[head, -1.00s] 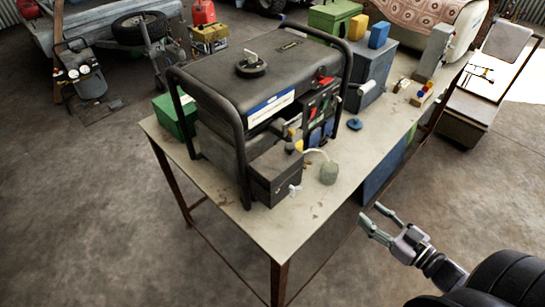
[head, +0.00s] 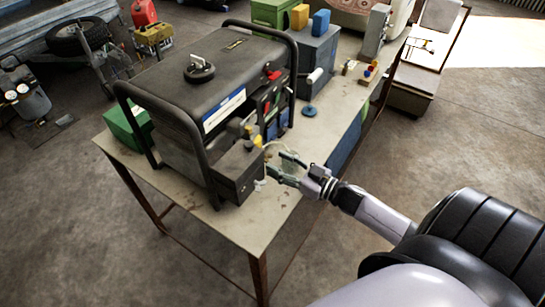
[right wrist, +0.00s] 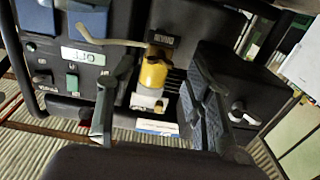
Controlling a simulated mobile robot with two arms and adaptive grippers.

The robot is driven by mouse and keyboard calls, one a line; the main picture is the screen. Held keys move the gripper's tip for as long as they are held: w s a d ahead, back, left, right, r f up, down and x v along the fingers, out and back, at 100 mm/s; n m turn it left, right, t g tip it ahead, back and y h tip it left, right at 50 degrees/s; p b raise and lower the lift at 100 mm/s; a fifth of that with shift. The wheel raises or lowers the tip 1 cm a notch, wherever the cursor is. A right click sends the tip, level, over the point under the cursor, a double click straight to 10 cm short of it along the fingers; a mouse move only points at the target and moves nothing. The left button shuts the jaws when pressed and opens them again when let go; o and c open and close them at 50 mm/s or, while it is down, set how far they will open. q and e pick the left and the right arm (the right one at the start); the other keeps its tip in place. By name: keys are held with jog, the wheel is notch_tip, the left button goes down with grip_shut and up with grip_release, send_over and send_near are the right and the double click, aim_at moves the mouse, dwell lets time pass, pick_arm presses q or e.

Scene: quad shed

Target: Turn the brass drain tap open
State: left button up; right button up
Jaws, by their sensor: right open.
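A yellow bowl (head: 257,141) sits on the generator's front beside a dark box. It shows larger in the right wrist view (right wrist: 153,76), which looks upside down. A small brass-brown piece (right wrist: 153,52), apparently the drain tap, joins the bowl's end where a pale hose (right wrist: 100,36) leaves. In the head view the tap is too small to make out. My right gripper (head: 275,163) is open and empty, in front of the generator. In the right wrist view its fingers (right wrist: 160,85) lie either side of the bowl; contact cannot be told. My left gripper is out of view.
The generator (head: 215,75) stands on a bench (head: 240,232). A dark box (head: 235,175) with a white lever (head: 260,184) juts out beside the fingers. The bench's front edge is clear.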

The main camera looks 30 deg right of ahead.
aim_at(266, 157)
jog(key=shift+x, duration=1.5)
jog(key=shift+c, duration=0.2)
jog(key=shift+f, duration=0.1)
jog(key=c, duration=0.9)
grip_shut()
jog(key=shift+f, duration=0.1)
